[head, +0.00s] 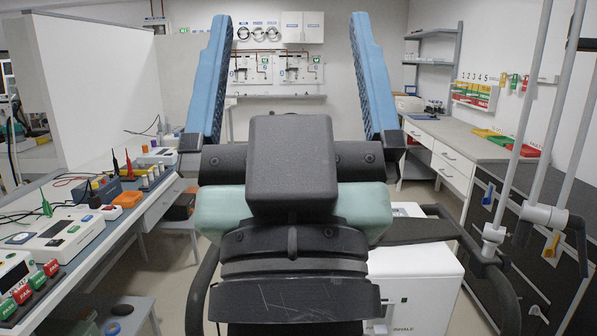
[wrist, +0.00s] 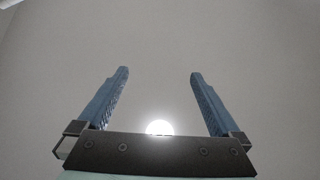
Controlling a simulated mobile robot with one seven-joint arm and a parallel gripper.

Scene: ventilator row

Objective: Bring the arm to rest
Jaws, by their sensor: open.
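My gripper (head: 287,85) points upward in the middle of the head view, with its two long blue fingers wide apart and nothing between them. It also shows in the wrist view (wrist: 160,95), open and empty against a plain pale surface with a round bright light. My arm's dark and pale green links stand below it in the head view and hide part of the room's middle.
A left bench (head: 150,195) carries test devices, leads and red and green blocks. A right counter (head: 455,135) holds coloured trays. A white machine marked INHALE (head: 425,285) stands close on the right, beside pale tubes (head: 520,120). Wall panels (head: 305,68) hang behind.

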